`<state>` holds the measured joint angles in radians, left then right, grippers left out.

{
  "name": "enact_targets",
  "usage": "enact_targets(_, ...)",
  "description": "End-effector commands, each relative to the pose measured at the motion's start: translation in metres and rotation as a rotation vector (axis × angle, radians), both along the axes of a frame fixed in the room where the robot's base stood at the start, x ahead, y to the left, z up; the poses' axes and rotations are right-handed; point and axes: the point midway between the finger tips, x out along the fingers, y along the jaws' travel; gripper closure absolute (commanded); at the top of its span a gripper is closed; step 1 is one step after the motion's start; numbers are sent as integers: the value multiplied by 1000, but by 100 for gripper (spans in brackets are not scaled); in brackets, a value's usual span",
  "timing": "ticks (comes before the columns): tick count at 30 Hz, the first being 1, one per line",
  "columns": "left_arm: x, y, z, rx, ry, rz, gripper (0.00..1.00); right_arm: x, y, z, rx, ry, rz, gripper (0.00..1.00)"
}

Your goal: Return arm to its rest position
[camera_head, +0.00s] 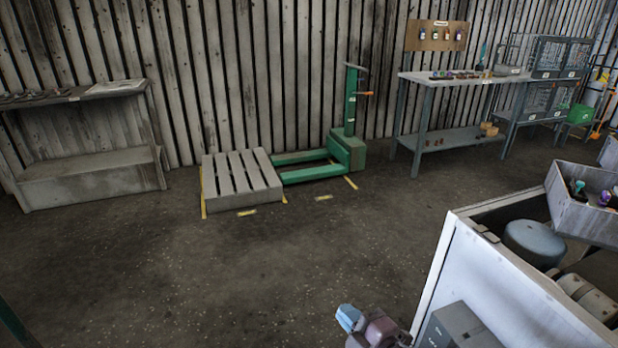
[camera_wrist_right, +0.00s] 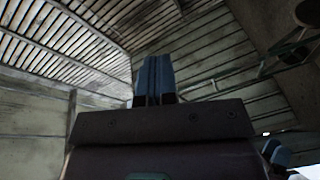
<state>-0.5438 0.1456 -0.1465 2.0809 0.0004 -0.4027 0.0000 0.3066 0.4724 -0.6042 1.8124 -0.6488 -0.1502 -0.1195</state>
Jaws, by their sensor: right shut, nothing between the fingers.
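My right gripper (camera_head: 349,317) shows at the bottom of the head view, low and just left of the white housing. Its blue fingertips are together and hold nothing. In the right wrist view the two blue fingers (camera_wrist_right: 154,80) stand side by side, shut, pointing up toward the ribbed wall and roof. The white blower housing (camera_head: 497,275) stands at the lower right of the head view, with a grey round part (camera_head: 534,242) inside it. My right gripper is apart from the housing, as far as the head view shows. My left gripper is not in view.
A grey tray (camera_head: 583,212) with small items sits at the housing's far right. A pallet (camera_head: 240,182) and green lifter (camera_head: 350,140) stand by the wall, between a shelf bench (camera_head: 95,180) and a worktable (camera_head: 460,78). The middle floor is clear.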

Motion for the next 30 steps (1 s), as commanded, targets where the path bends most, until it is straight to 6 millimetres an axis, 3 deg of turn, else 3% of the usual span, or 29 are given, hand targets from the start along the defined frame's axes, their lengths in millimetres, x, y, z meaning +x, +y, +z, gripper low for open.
enact_targets(6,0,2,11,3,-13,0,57,-35,-57,-9,412,359,-275,100)
enact_targets(15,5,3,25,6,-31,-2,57,-110,-128,-37,776,652,-560,100)
enact_targets(24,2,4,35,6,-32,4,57,-206,-187,-71,887,752,-807,100)
enact_targets(30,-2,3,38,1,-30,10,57,-248,-194,-88,884,807,-879,100)
